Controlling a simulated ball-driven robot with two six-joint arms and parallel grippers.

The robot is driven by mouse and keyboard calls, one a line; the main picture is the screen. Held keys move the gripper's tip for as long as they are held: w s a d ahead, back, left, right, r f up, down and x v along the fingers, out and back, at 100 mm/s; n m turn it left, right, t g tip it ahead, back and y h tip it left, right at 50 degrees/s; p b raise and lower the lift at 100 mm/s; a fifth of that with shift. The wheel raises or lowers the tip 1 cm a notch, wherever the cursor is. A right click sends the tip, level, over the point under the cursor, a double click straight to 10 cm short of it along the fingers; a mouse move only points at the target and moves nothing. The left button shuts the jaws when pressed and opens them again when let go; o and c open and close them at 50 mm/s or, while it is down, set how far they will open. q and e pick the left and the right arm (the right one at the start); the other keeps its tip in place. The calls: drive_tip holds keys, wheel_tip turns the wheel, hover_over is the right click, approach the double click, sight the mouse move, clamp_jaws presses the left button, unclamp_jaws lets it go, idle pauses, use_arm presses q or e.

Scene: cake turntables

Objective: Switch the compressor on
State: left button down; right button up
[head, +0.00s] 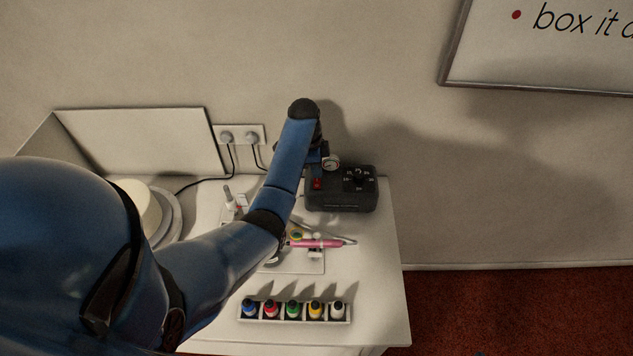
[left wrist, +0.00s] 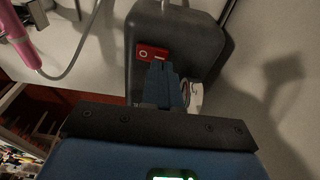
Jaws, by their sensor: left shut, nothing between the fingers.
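The compressor (head: 341,195) is a dark grey box near the back right of the white table, with a round gauge (head: 331,162), a dial (head: 358,178) and a red switch (head: 317,183) on it. My left arm reaches over the table to it. My left gripper (head: 318,167) is shut and empty, just above the switch side of the box. In the left wrist view the shut fingertips (left wrist: 160,68) lie right by the red rocker switch (left wrist: 152,53) and overlap its lower edge. I cannot tell whether they touch it. My right gripper is not in view.
A pink airbrush (head: 318,243) lies on a stand in front of the compressor. A white rack (head: 293,319) of several colour bottles stands at the front. A cake on a turntable (head: 172,222) is at left, partly behind my arm. Two plugs sit in a wall socket (head: 240,135).

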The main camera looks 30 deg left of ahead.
use_arm(q)
drive_tip(key=shift+f+b, duration=0.45)
drive_tip(key=shift+f, duration=0.4)
idle(0.9)
drive_tip(key=shift+r, duration=0.15)
wheel_tip(320, 180, up, 7)
drive_tip(key=p, duration=0.6)
drive_tip(key=shift+p, duration=0.4)
idle(0.4)
